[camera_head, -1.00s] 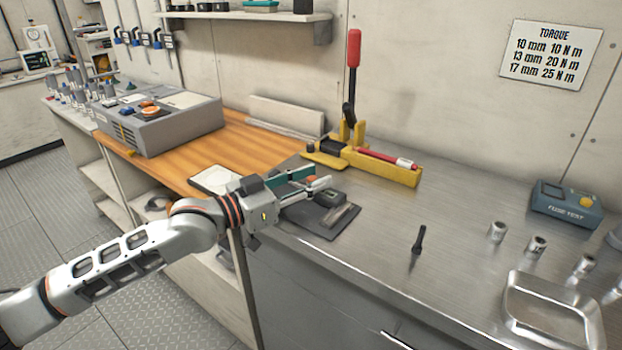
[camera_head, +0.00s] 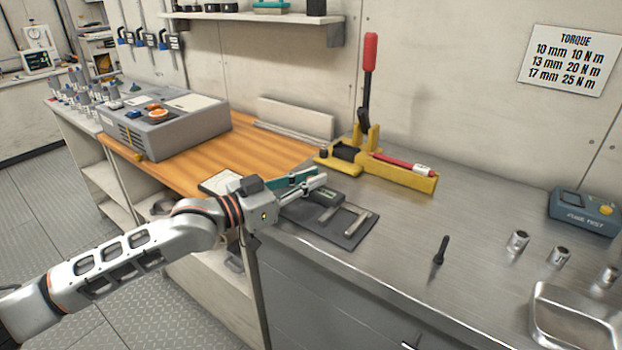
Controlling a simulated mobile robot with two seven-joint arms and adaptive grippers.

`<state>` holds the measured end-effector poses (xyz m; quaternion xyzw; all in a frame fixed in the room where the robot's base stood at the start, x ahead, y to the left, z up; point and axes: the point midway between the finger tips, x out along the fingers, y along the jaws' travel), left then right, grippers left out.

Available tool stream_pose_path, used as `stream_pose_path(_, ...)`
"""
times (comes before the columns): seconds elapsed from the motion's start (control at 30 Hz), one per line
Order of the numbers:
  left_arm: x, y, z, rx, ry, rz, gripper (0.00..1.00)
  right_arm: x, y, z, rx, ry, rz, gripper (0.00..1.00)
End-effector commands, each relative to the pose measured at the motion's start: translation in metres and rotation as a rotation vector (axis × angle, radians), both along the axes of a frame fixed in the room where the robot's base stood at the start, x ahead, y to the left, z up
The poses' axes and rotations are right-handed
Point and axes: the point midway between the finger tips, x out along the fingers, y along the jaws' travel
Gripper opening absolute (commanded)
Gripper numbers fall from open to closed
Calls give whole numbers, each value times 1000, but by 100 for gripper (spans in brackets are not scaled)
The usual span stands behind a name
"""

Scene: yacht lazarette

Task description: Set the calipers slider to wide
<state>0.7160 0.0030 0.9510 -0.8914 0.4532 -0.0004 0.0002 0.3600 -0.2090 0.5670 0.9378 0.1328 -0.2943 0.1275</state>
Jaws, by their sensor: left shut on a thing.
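The calipers (camera_head: 357,222) lie on a dark mat (camera_head: 350,242) at the front edge of the steel bench. Two silver jaw bars show with a gap between them, and a dark slider body (camera_head: 327,198) sits at their left. My left gripper (camera_head: 318,184) reaches in from the left over the mat's left side. Its fingers are shut at the dark slider body and partly hide it. The exact finger contact is too small to make out. My right gripper is not in view.
A yellow press with a red handle (camera_head: 370,52) stands behind the mat. A dark tool (camera_head: 440,250), several sockets (camera_head: 518,241), a metal tray (camera_head: 535,330) and a blue fuse tester (camera_head: 583,211) lie to the right. A grey box (camera_head: 180,130) stands on the wooden bench at left.

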Motion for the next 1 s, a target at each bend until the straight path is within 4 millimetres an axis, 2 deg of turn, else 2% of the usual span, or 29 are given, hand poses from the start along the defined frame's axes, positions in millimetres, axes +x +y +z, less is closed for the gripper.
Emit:
stream_pose_path(0.27,-1,0,-1,-1,3,-1,0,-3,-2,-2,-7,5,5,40)
stream_pose_path(0.3,-1,-1,-1,-1,3,-1,19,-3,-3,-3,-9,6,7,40)
stream_pose_path(0.37,-1,-1,-1,-1,3,-1,31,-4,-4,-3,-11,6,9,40)
stream_pose_path(0.77,-3,3,-1,-1,2,-1,31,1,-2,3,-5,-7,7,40)
stream_pose_path(1.0,-24,33,-2,1,3,1,31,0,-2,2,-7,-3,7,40)
